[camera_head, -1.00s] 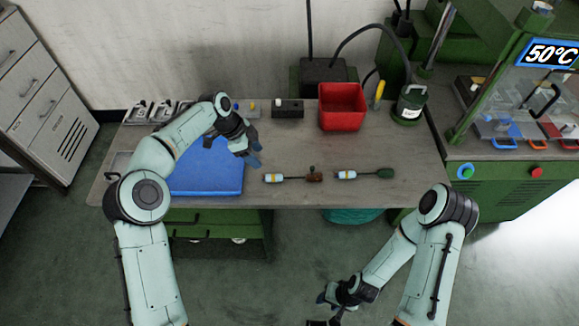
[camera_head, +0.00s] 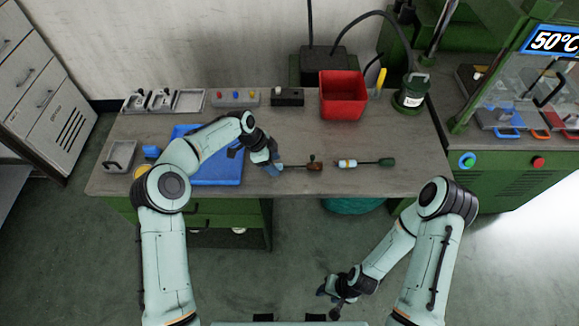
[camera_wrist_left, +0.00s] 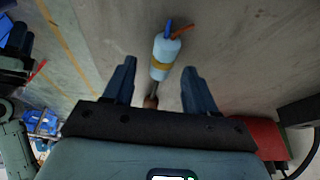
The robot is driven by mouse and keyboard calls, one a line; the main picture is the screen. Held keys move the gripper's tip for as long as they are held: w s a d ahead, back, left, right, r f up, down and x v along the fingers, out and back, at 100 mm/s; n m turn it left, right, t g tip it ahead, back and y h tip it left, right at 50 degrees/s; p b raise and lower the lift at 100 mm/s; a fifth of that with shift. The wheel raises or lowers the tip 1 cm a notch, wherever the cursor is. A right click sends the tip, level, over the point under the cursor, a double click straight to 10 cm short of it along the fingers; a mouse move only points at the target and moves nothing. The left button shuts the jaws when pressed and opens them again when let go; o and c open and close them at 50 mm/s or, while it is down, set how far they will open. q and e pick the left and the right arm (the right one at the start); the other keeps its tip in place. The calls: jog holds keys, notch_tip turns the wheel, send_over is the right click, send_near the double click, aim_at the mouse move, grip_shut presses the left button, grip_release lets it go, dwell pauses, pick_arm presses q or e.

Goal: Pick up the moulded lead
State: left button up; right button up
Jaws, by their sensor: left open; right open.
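Two leads lie on the workbench. The left lead (camera_head: 298,166) has a brown end piece at its right; in the head view my left gripper hides its light-blue end. The right lead (camera_head: 363,162) has a pale blue-and-white end with an orange band and a dark green end piece. My left gripper (camera_head: 273,168) is open over the left lead. In the left wrist view, a light-blue cylinder (camera_wrist_left: 165,54) with a yellow band and blue and orange tips lies just beyond the open left fingers (camera_wrist_left: 160,86), its stem running between them. My right gripper (camera_head: 330,293) is open and empty, off the bench front.
A red bin (camera_head: 343,97), a dark green canister (camera_head: 410,96), a button box (camera_head: 236,97) and grey trays (camera_head: 190,101) stand along the back. A green press (camera_head: 510,175) stands at right. The bench right of the leads is clear.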

pick_arm(q)
jog(key=shift+w+d+f, duration=0.1)
jog(key=shift+d+f, duration=0.15)
jog(key=shift+f, duration=0.4)
grip_shut()
notch_tip(320, 180, up, 20)
jog(key=p, duration=0.2)
pick_arm(e)
jog(key=w+r, duration=0.2)
jog(key=w, duration=0.1)
jog(key=shift+r, duration=0.4)
pick_arm(q)
jog(key=c, duration=0.8)
grip_release()
jog(key=shift+c, duration=0.2)
grip_shut()
